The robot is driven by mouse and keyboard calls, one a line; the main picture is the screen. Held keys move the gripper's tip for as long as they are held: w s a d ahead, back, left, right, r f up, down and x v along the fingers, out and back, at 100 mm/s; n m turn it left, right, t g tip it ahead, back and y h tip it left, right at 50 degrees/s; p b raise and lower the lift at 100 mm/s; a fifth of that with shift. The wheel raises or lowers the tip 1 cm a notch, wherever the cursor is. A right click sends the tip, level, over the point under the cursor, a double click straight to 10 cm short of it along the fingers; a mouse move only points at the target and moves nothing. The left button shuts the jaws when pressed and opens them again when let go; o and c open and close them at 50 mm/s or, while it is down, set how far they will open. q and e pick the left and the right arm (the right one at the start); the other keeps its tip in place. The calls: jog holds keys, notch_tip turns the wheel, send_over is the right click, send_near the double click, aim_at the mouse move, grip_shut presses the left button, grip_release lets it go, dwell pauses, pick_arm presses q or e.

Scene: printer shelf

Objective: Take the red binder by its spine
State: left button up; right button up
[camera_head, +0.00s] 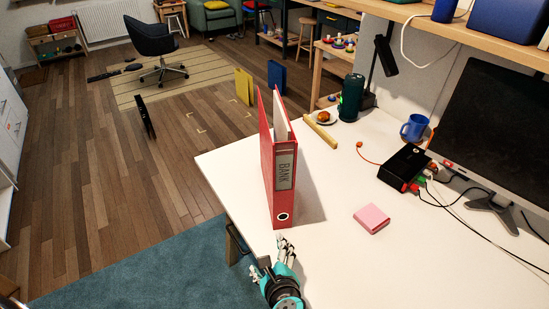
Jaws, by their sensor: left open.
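The red binder (283,187) stands upright on the white desk, near its left edge. Its spine faces me and carries a label reading BANK and a round finger hole near the bottom. My left gripper (282,240) is low in the picture, just in front of the foot of the spine. Its fingers are open, point towards the binder and hold nothing. A small gap seems to lie between fingertips and spine, but I cannot tell its exact size. My right gripper is not in view.
A blue mug (414,127), a black box (404,168) with cables and a monitor (495,130) stand right. The desk around the binder is clear.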

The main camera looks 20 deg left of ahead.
aim_at(283, 188)
pick_arm(q)
jog(key=w+d+r+m+t+y, duration=0.25)
jog(key=d+r+m+t, duration=0.3)
jog(key=r+m, duration=0.35)
jog(key=shift+n, duration=0.4)
jog(key=x, duration=0.4)
jog(key=r+x, duration=0.1)
jog(key=x, duration=0.3)
jog(key=p+x, duration=0.1)
jog(key=x, duration=0.2)
jog(key=shift+w+a+r, duration=0.15)
jog(key=shift+w+a, duration=0.15)
jog(key=x, duration=0.4)
jog(key=f+p+x, duration=0.1)
jog(key=x, duration=0.1)
jog(key=shift+d, duration=0.15)
jog(key=shift+r, duration=0.1)
jog(key=shift+c, duration=0.3)
jog(key=c, duration=1.6)
jog(key=shift+r, duration=0.1)
grip_shut()
